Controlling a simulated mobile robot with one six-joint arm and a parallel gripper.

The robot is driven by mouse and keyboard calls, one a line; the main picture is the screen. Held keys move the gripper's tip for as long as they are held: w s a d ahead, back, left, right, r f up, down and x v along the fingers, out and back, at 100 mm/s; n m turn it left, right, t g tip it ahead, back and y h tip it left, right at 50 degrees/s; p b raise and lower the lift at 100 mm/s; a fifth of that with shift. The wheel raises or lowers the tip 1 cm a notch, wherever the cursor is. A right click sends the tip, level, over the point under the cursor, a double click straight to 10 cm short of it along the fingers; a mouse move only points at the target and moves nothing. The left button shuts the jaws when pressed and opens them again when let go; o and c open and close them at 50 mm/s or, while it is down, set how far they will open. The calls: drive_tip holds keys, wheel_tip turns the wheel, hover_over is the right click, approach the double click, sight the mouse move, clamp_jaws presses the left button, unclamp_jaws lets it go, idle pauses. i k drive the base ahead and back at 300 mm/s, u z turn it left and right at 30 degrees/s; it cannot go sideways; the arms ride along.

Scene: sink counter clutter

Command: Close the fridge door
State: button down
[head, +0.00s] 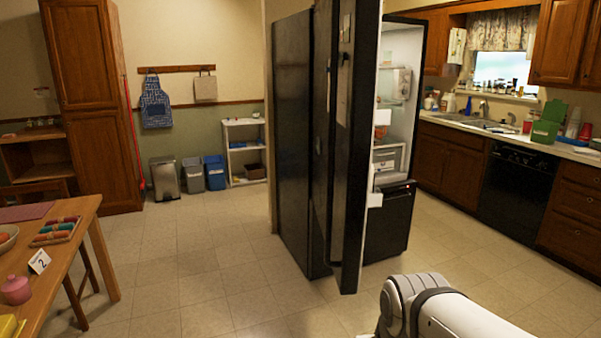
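The black fridge (292,150) stands in the middle of the head view. Its tall black door (352,150) is swung open toward me and shows nearly edge-on. To the right of the door, the lit white interior (403,55) is visible, with shelves and a few items. A black lower front (390,222) sits below the interior. A white and grey part of my arm shows at the bottom right, in front of the fridge and apart from the door. My gripper is not in view.
A wooden table (88,225) with small items stands at the left. Bins (190,174) and a white shelf (245,150) line the back wall. A counter with a sink (480,121) and a black dishwasher (517,190) runs along the right. The tiled floor (215,270) between is clear.

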sight(341, 198)
drive_tip(key=z, duration=0.05)
drive_tip(key=i, duration=1)
drive_tip(key=u, duration=0.1)
